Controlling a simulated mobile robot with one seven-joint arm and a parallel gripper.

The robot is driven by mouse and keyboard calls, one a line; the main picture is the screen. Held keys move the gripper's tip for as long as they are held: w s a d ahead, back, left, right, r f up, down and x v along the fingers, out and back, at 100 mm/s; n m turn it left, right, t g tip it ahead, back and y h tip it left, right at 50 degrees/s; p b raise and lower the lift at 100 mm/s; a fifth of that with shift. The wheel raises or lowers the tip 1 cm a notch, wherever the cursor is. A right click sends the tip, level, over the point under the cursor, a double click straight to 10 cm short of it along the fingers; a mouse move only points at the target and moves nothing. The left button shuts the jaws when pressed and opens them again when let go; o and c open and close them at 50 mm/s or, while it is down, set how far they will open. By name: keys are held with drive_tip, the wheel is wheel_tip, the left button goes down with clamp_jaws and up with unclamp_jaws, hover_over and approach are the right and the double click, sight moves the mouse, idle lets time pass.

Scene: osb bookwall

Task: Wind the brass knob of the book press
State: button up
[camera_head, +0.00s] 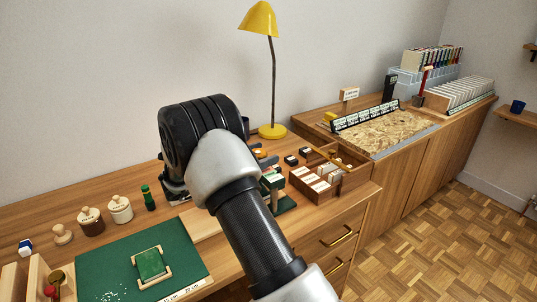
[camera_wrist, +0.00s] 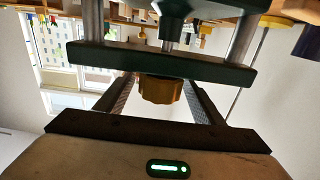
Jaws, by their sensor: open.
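The book press has dark green plates and steel columns. In the wrist view, which looks upside down, its crossbar (camera_wrist: 100,56) spans the picture. The scalloped brass knob (camera_wrist: 161,90) sits at the middle of the crossbar. My gripper (camera_wrist: 160,94) is open, with one finger on each side of the knob. I see a gap between knob and fingers, and cannot tell any contact. In the head view, part of the green press (camera_head: 286,205) shows at the right of my arm; the knob and fingers are hidden behind it.
A yellow lamp (camera_head: 273,131) stands behind the press. A wooden compartment box (camera_head: 352,182) is close on its right. A green cutting mat (camera_head: 108,262), stamps (camera_head: 121,209) and a green bottle (camera_head: 148,198) are on the left. A low cabinet with a board (camera_head: 385,132) stands farther right.

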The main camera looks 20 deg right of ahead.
sight(261, 150)
drive_tip(key=shift+w+d, duration=0.2)
drive_tip(key=shift+d, duration=0.6)
drive_tip(key=shift+w+d, duration=0.15)
drive_tip(key=shift+d, duration=0.6)
drive_tip(key=shift+c, duration=0.2)
drive_tip(key=c, duration=1)
drive_tip(key=shift+n+t, duration=0.3)
drive_tip(key=shift+t, duration=0.2)
